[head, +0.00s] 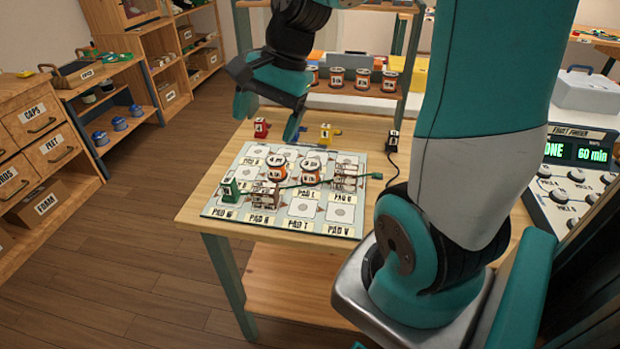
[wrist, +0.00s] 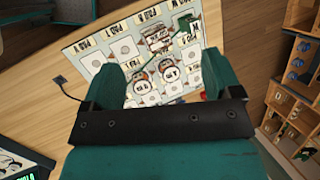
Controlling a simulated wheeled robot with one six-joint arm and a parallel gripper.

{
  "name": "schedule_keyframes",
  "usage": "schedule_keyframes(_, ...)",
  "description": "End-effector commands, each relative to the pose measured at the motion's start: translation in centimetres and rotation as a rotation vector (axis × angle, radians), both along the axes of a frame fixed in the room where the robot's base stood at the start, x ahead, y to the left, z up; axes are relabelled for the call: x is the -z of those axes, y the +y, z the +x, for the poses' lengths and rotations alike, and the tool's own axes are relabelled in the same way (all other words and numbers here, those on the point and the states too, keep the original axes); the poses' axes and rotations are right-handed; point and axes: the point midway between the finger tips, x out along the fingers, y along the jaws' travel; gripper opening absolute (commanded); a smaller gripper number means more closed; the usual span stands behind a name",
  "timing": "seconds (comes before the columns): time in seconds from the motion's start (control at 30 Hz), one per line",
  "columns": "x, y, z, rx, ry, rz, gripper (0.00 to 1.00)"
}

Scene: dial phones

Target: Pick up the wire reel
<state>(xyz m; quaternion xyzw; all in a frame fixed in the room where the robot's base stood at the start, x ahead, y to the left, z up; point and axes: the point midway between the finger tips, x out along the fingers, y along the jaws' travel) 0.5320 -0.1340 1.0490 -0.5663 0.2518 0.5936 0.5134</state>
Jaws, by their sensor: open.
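Several orange-and-white reels (head: 277,163) stand on the middle of the printed pad board; which one the task means, I cannot tell. One more of them (head: 310,167) stands to its right. In the wrist view, two reels (wrist: 170,76) and (wrist: 143,88) show between the fingers, beyond the gripper's dark bar. My gripper (head: 267,117) is open and empty, above the back left of the table, apart from the reels. In the wrist view its two teal fingers (wrist: 165,75) are spread wide.
The pad board (head: 215,211) lies on the wooden table (head: 190,208). A green block (head: 230,190) and a green cable lie on it. Red (head: 261,128), yellow (head: 326,134) and black (head: 392,141) pieces stand behind it. More reels (head: 336,78) line a rear shelf.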

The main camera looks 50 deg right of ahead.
Motion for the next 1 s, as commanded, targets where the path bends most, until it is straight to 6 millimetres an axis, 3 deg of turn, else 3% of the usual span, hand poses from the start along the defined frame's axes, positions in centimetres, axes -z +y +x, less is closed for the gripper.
schedule_keyframes(0.03,1.5,-3.7,0.5,0.218,0.051,0.031,0.84)
schedule_keyframes(0.1,2.6,-7.9,0.5,0.498,0.115,0.079,0.84)
schedule_keyframes(0.2,3.9,-12.8,-0.1,0.812,0.185,0.141,0.84)
schedule_keyframes(0.33,4.8,-16.6,-1.1,1.065,0.239,0.198,0.84)
schedule_keyframes(0.5,6.5,-17.6,-1.3,1.163,0.264,0.223,0.84)
schedule_keyframes(0.8,12.7,-15.7,0.6,1.159,0.267,0.221,0.84)
schedule_keyframes(1.0,15.7,-14.8,1.6,1.158,0.265,0.221,0.84)
